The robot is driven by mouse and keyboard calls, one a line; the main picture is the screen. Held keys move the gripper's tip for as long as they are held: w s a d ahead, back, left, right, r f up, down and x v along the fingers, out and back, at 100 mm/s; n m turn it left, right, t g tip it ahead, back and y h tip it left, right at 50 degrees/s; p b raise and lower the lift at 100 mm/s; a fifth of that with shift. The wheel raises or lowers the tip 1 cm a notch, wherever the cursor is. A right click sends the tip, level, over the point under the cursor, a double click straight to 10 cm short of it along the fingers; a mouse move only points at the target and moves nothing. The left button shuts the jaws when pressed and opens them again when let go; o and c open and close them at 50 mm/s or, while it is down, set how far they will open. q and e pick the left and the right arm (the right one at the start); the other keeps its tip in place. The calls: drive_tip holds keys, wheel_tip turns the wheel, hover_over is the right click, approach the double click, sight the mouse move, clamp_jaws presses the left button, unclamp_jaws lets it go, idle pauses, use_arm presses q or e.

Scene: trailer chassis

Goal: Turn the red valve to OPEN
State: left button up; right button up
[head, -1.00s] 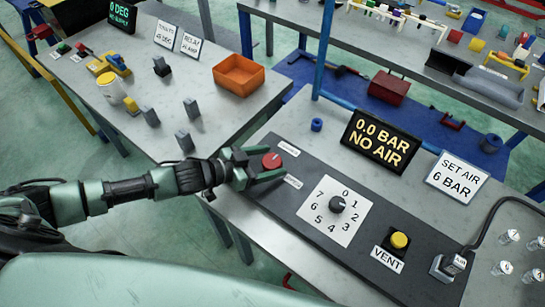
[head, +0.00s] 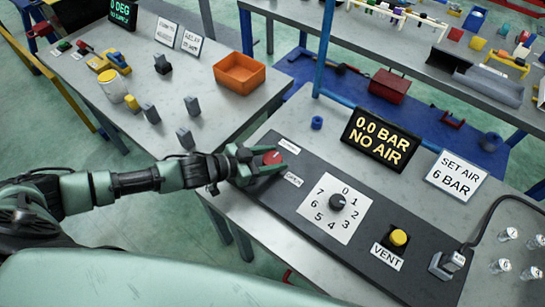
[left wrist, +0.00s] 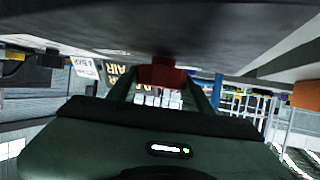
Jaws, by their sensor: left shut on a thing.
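In the left wrist view the red knob (left wrist: 161,75) shows between the fingertips. My right gripper is not in view.
A sign (head: 456,175) reads SET AIR 6 BAR. An orange bin (head: 239,75) stands on the other table.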

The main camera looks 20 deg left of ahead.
use_arm(q)
drive_tip(key=shift+w+a+r+m, duration=0.1)
drive_tip(key=shift+m, duration=0.2)
drive_tip(key=shift+m+g+h, duration=0.8)
drive_tip(key=shift+w+m+g+h, duration=0.1)
drive_tip(key=shift+m+g+h, duration=0.5)
drive_tip(key=shift+m+g, duration=0.5)
drive_tip(key=shift+f+m+g+h, duration=0.2)
drive_tip(key=shift+m+g+h, duration=0.1)
drive_tip(key=shift+m+g, duration=0.65)
drive_tip(key=shift+m+g+b, duration=0.35)
drive_tip(key=shift+g+b, duration=0.15)
drive_tip(key=shift+g, duration=0.05)
drive_tip(key=m+g+y+b, duration=0.1)
drive_tip(key=m+g+b, duration=0.3)
drive_tip(key=b, duration=0.4)
drive_tip(key=m+g+y+b, duration=0.1)
drive_tip(key=m+g+b, duration=0.4)
drive_tip(key=b, duration=0.4)
drive_tip(key=shift+f+m+g+b, duration=0.2)
drive_tip(key=shift+m+g+b, duration=0.1)
drive_tip(key=shift+g, duration=0.6)
drive_tip(key=shift+s+r+m+g+y+b, duration=0.2)
drive_tip(key=shift+r+m+g+y+b, duration=0.3)
drive_tip(key=shift+b, duration=0.55)
drive_tip(key=shift+f, duration=0.15)
drive_tip(key=o, duration=1.4)
drive_tip(key=shift+c, duration=0.2)
